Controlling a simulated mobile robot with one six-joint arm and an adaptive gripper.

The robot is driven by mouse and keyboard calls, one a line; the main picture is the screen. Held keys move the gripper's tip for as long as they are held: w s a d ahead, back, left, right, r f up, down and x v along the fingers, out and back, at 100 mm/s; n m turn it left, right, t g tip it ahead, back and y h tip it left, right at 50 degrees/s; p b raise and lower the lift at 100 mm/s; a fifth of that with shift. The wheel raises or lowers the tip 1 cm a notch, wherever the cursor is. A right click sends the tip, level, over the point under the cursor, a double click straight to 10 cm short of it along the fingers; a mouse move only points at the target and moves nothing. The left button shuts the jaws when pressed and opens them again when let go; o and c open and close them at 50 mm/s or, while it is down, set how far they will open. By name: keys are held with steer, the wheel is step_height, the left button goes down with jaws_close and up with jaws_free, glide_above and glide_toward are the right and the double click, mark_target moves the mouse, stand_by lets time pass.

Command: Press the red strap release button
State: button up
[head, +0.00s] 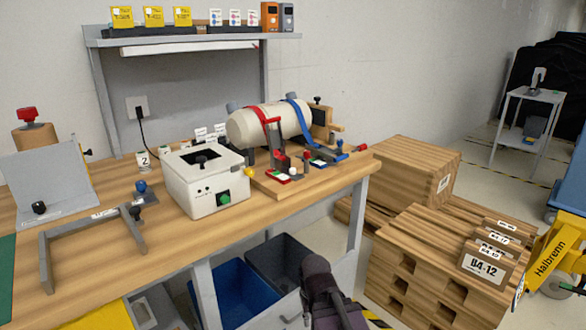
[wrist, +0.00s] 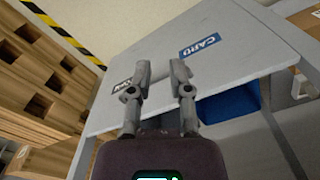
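In the head view, a white cylinder (head: 252,126) lies on a wooden base at the right end of the workbench. A red strap (head: 272,135) and a blue strap (head: 300,117) pass over it. Red strap hardware (head: 276,176) sits in front of the cylinder, beside similar blue hardware (head: 328,162). The red button itself is too small to single out. My gripper (wrist: 162,68) shows in the wrist view with a gap between its fingers and nothing in it. It is away from the strap hardware, which the wrist view does not show.
A white box with a green knob (head: 224,198) stands left of the cylinder. Stacked wooden crates (head: 418,250) stand right of the bench (head: 150,263). A blue bin (head: 238,295) is below it. The wrist view shows a grey panel (wrist: 235,75) with a blue label close ahead.

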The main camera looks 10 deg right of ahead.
jaws_close()
step_height(320, 180, up, 49)
steer(key=n+p, duration=0.6)
steer(key=p, duration=4.3)
glide_above(293, 169)
steer(key=shift+w+r, duration=0.15)
steer(key=shift+w, duration=0.05)
step_height(293, 169, down, 14)
steer(key=b, duration=1.3)
steer(key=shift+b, duration=0.3)
